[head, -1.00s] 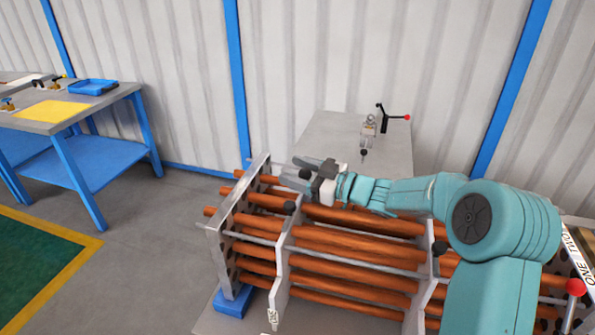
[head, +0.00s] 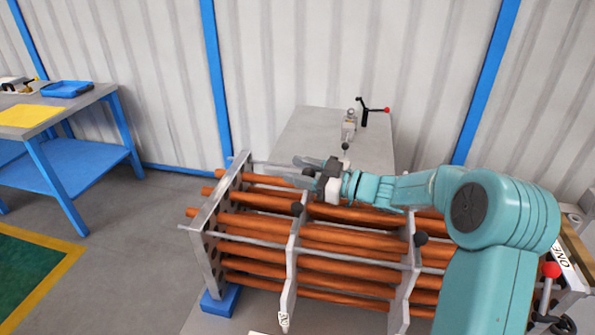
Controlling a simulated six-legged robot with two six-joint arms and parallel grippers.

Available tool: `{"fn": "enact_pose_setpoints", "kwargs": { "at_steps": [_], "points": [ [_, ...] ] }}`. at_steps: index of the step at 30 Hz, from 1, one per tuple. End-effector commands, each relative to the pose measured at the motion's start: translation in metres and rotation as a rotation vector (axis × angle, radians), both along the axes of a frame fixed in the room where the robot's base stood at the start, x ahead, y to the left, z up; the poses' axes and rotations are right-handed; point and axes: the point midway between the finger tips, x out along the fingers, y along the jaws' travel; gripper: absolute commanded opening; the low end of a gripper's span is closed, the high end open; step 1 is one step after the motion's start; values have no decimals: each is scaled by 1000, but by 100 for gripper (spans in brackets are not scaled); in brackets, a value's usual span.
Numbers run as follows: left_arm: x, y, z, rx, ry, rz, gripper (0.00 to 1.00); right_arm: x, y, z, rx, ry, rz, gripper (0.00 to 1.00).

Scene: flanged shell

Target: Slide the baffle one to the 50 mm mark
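Baffle one (head: 291,262) is an upright grey plate on the copper tubes, between the left end plate (head: 203,250) and a second baffle (head: 403,285). My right gripper (head: 305,172) reaches in from the right, fingers pointing left, at the baffle's far top corner. A second dark knob shows between its fingers, and it appears shut on it; the fingers partly hide the contact. I cannot see a 50 mm mark. My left gripper is not in view.
Grey tie rods run along the several copper tubes (head: 350,238). A grey table (head: 310,135) with a clamp-like tool (head: 349,128) stands behind. A red-knobbed lever (head: 551,270) is at the right. A blue-legged bench (head: 70,160) stands at the left, with open floor before it.

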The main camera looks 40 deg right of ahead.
Motion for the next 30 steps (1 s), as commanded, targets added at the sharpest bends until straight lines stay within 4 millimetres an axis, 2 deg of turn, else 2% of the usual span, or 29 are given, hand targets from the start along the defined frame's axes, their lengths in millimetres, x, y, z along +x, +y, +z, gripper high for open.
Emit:
{"fn": "enact_pose_setpoints", "kwargs": {
  "at_steps": [10, 14, 17, 30],
  "points": [
    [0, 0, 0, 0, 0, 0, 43, 0, 0, 1, -1, 2, 0, 58],
    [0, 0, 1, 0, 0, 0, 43, 0, 0, 14, -3, -1, 1, 58],
    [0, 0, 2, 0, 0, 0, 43, 0, 0, 36, -5, -4, 0, 58],
    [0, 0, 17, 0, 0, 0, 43, 0, 1, 155, -5, -4, -1, 58]
  ]
}}
